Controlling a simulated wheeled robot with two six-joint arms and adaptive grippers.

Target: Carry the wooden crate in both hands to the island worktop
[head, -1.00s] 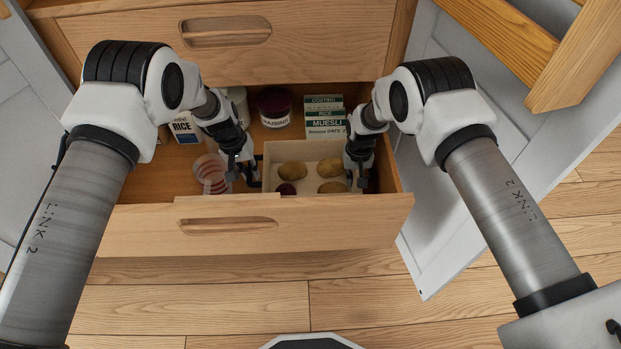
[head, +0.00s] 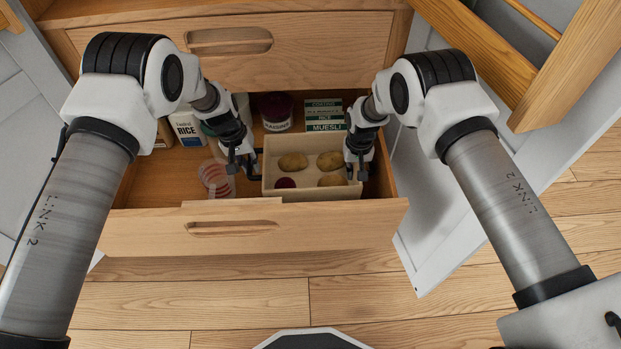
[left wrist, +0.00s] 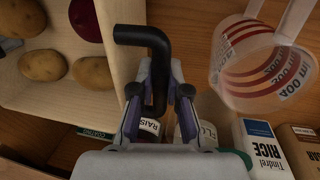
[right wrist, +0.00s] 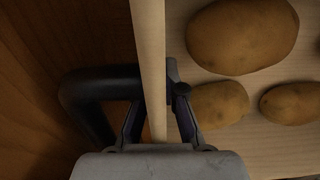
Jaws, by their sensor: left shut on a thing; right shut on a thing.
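The pale wooden crate (head: 312,194) is in the open drawer area, its front wall now showing above the drawer front. It holds several potatoes (head: 293,161) and a dark red round vegetable (head: 285,183). My left gripper (head: 240,170) is shut on the crate's black side handle (left wrist: 158,65), seen close in the left wrist view. My right gripper (head: 359,170) is at the crate's right side; in the right wrist view its fingers (right wrist: 158,105) straddle the crate's side wall, beside another black handle (right wrist: 88,95). The crate looks about level. The island worktop is not in view.
Open doors stand at both sides, the right one with a wooden rack (head: 560,70). Floor in front is clear.

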